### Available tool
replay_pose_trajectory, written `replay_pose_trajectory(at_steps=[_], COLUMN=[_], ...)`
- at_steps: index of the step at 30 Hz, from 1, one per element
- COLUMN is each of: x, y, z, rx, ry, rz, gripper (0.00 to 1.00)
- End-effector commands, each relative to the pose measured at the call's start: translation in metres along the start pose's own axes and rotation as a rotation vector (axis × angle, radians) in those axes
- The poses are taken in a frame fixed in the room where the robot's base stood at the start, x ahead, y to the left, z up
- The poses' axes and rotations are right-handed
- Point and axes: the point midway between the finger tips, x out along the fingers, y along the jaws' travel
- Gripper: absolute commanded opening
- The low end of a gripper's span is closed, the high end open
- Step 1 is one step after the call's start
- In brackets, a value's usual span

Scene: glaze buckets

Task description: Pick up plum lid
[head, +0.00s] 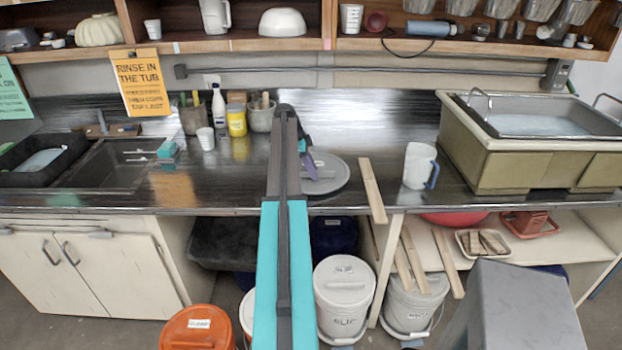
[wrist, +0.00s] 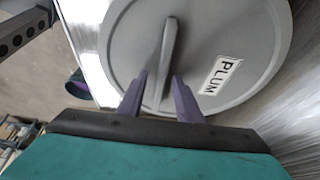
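The plum lid (head: 328,176) is a round grey disc lying on the dark metal counter, partly hidden behind my arm in the head view. In the wrist view the lid (wrist: 225,50) fills the upper middle, with a white label reading PLUM and a raised bar handle (wrist: 167,50). My gripper (wrist: 161,80) is open, its two purple fingers on either side of the handle's near end, with gaps between fingers and handle. In the head view my gripper (head: 309,168) is over the left part of the lid, and its fingers are mostly hidden.
A wooden slat (head: 372,190) overhangs the counter edge right of the lid. A white jug (head: 420,166) stands farther right. A yellow jar (head: 236,120) and a grey crock (head: 262,117) stand behind, to the left. Lidded buckets (head: 344,295) stand below the counter.

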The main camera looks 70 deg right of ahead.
Motion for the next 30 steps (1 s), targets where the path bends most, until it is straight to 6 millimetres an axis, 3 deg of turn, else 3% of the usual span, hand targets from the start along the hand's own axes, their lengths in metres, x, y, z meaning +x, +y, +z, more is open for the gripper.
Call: replay_pose_trajectory(at_steps=[6, 12, 30], x=[0.0002, 0.0003, 0.0004], y=[0.0001, 0.0001, 0.0002], z=[0.0001, 0.0002, 0.0006], rx=[0.000, 0.000, -0.001], ry=[0.000, 0.000, 0.000], rz=[0.000, 0.000, 0.001], gripper=[0.30, 0.00, 0.00])
